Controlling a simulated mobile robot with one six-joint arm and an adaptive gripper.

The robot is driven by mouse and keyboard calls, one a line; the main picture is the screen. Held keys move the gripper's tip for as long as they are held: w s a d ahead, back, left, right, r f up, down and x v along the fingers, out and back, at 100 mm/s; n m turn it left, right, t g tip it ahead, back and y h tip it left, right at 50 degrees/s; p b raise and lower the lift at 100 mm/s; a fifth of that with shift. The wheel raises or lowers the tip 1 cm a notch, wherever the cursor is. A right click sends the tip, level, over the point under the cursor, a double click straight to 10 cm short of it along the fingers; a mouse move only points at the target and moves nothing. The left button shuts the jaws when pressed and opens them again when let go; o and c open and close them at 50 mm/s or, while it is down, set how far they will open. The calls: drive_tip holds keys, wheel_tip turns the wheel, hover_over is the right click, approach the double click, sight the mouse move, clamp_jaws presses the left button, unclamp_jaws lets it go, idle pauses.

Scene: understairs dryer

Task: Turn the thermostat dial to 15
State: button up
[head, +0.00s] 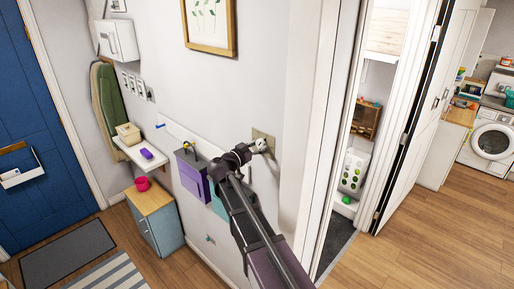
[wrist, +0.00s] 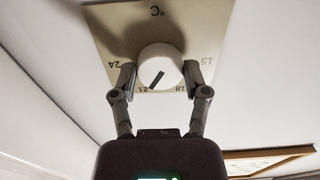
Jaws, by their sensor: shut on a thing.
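The thermostat is a beige square plate (head: 270,136) on the wall, seen upside down in the wrist view (wrist: 125,30). Its round white dial (wrist: 160,62) carries a black pointer line. The printed numbers 24, 21, 18 and 15 run around the dial with °C at the top. The pointer lies toward the 21. My gripper (wrist: 160,78) is shut on the dial, one finger on each side. In the head view my gripper (head: 252,148) reaches the wall at the dial (head: 261,144), which is small there.
A framed picture (head: 209,25) hangs above on the same wall. A wall rail with a purple holder (head: 192,178) is to the left of my arm. A white door frame (head: 345,100) stands just right of the thermostat. The floor (head: 400,250) at lower right is clear.

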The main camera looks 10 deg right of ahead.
drive_tip(key=shift+n, duration=0.4)
drive_tip(key=n, duration=0.5)
drive_tip(key=shift+d, duration=0.1)
drive_tip(key=n, duration=0.6)
drive_tip(key=shift+r+n, duration=0.1)
drive_tip(key=shift+n, duration=0.2)
drive_tip(key=n, duration=1.1)
drive_tip(key=shift+r, duration=0.1)
drive_tip(key=shift+n, duration=0.3)
drive_tip(key=o, duration=1.2)
drive_tip(key=shift+d, duration=0.1)
drive_tip(key=shift+c, duration=0.2)
